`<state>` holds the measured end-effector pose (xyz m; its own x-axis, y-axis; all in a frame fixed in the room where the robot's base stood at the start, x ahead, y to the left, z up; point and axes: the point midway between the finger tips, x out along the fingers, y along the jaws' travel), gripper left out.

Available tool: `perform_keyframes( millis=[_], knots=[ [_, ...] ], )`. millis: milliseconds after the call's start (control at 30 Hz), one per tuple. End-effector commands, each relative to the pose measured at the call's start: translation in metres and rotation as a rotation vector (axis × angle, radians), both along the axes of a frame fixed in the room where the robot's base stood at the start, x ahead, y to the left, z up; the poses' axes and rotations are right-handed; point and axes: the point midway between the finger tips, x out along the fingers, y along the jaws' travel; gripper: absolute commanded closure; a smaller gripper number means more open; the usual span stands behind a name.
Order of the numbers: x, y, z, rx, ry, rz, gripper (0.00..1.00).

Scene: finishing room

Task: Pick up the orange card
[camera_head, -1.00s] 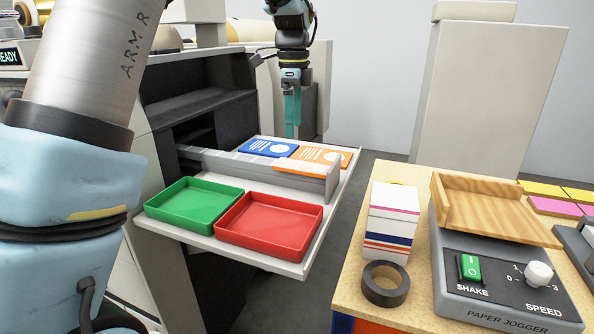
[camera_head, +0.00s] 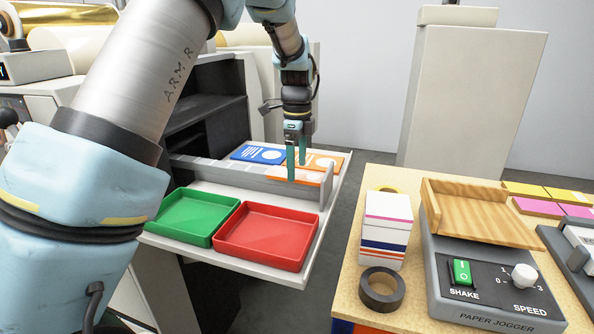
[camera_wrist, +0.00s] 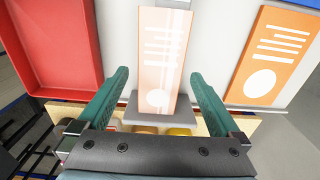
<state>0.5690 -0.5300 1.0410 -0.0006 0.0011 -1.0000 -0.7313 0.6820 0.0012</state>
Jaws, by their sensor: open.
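An orange card (camera_head: 322,160) with white print lies flat at the right of the grey feed tray (camera_head: 318,215), beside a blue card (camera_head: 259,154). In the wrist view an orange card (camera_wrist: 274,60) lies at the right, outside my fingers. A paler orange card-like panel (camera_wrist: 165,50) shows between the fingers; I cannot tell whether it is a second card or one seen through or mirrored in the low rail. My gripper (camera_head: 296,170) points down over the orange area, open and empty, its fingertips hiding part of it.
A low grey rail (camera_head: 240,178) crosses the tray in front of the cards. A green bin (camera_head: 185,218) and a red bin (camera_head: 268,238) stand before it. A wooden table at right holds a box (camera_head: 387,230), a tape roll (camera_head: 382,288) and a paper jogger (camera_head: 490,285).

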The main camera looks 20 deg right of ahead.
Motion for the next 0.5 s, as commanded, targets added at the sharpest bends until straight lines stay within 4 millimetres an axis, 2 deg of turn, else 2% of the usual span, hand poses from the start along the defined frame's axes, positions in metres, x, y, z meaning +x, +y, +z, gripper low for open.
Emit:
perform_keyframes(
  millis=[133,333,500],
  knots=[
    [-0.0004,0.0001,-0.0103,0.000,0.000,0.001,0.00],
    [-0.0001,0.0001,-0.0115,-0.001,-0.001,0.001,0.00],
    [0.0000,0.0000,-0.0114,-0.001,-0.001,0.001,0.18]
  ],
)
